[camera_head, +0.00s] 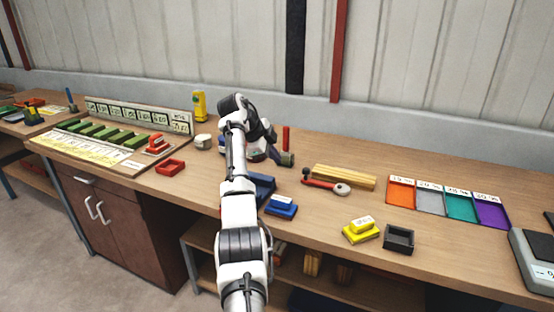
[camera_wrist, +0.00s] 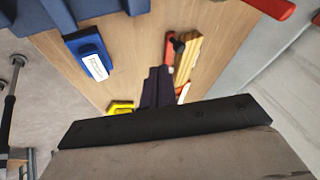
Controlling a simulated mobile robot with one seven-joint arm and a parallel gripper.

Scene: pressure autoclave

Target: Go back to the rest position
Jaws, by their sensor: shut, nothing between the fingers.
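My white and black arm reaches up from the bottom of the head view, bends at a high elbow and comes down over the middle of the bench (camera_head: 330,225). My gripper (camera_head: 287,158) is at the far end of it, partly hidden by my own links. In the wrist view the dark fingers of my gripper (camera_wrist: 157,75) are together with nothing between them. They point towards a red-handled tool and wooden bars and look apart from them.
Near my arm are a blue block with a white label (camera_head: 281,207), wooden bars (camera_head: 344,177), the red tool (camera_head: 320,184) and an upright red rod (camera_head: 285,138). A yellow block (camera_head: 361,231), dark box (camera_head: 398,239) and coloured trays (camera_head: 446,200) lie to the right.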

